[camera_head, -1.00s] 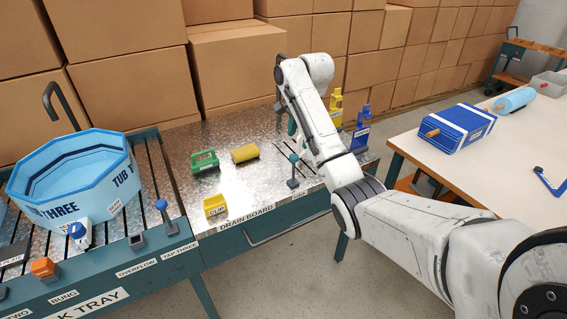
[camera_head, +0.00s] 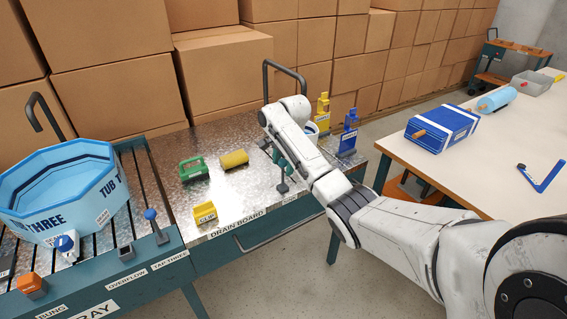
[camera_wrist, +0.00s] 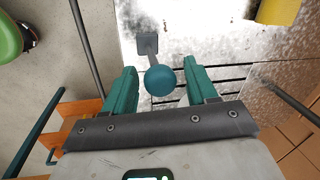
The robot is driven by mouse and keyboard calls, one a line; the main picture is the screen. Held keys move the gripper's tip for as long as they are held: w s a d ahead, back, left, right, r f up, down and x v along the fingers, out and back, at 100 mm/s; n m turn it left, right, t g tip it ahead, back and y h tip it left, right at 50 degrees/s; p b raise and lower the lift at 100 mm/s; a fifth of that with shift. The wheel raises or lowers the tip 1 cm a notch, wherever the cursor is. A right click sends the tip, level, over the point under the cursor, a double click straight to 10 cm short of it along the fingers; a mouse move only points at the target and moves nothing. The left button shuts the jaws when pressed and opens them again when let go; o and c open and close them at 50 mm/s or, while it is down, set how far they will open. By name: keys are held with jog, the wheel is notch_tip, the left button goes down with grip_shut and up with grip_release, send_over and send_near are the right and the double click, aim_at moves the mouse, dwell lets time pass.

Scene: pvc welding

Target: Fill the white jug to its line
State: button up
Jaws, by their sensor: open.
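A white round vessel (camera_head: 322,121), which may be the white jug, stands at the back right of the drain board, partly hidden behind my arm. Its line and any water in it cannot be seen. My gripper (camera_head: 279,163) is over the right part of the drain board, fingers down. In the wrist view my gripper (camera_wrist: 160,68) is open, with a teal ball knob (camera_wrist: 160,80) showing between its two green fingers. The knob belongs to a lever with a grey square base (camera_wrist: 147,43). I cannot tell whether the fingers touch the knob.
The drain board (camera_head: 240,195) holds a green clamp-like part (camera_head: 194,170), a yellow roll (camera_head: 234,159) and a yellow clip box (camera_head: 205,213). Yellow (camera_head: 323,106) and blue (camera_head: 348,134) holders stand at its right end. Tub three (camera_head: 60,190) is left; a white table (camera_head: 470,165) is right.

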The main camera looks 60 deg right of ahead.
grip_shut()
dwell(0.5)
